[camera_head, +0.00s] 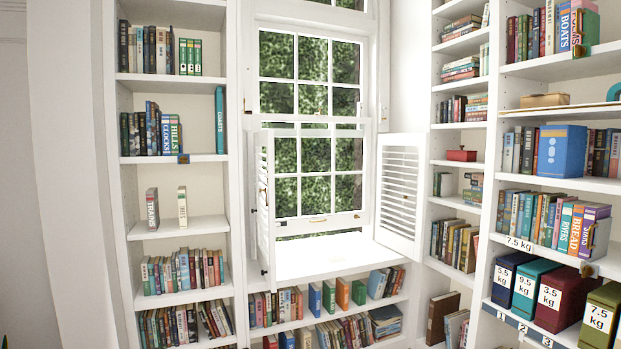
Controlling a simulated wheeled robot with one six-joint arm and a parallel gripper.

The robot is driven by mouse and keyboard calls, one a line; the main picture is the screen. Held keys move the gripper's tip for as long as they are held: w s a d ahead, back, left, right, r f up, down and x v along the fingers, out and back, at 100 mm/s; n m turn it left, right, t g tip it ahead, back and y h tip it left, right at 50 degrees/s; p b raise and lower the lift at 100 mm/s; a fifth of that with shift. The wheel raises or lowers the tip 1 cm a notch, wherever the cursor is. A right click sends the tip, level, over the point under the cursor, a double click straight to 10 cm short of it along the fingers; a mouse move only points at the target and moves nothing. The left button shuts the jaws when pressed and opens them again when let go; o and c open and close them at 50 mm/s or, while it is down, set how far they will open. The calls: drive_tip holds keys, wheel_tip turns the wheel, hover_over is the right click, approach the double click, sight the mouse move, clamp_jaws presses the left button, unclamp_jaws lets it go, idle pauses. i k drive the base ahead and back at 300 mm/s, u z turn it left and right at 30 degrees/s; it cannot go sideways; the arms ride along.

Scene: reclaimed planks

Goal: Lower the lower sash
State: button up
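The white sash window stands in the middle of the camera_head view. Its lower sash (317,222) has glass panes with foliage behind them. The sash's bottom rail is raised a little above the sill (320,257), and a narrow strip of greenery shows in the gap. A small brass-coloured fitting (318,220) is on the bottom rail. The upper sash (311,80) sits above, and the two sashes meet near the level of the shutter tops. My gripper is not in view.
White louvred shutters stand open at the left (265,200) and right (399,190) of the lower window. Bookshelves flank the window (178,78) and also run below the sill. Several weight-labelled boxes (559,298) sit at the lower right. The sill is clear.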

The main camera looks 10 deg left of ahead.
sight(299, 225)
drive_tip(key=u, duration=0.1)
drive_tip(key=i, duration=0.75)
drive_tip(key=u, duration=0.55)
drive_tip(key=i, duration=1.95)
drive_tip(key=u, duration=0.5)
drive_tip(key=i, duration=0.5)
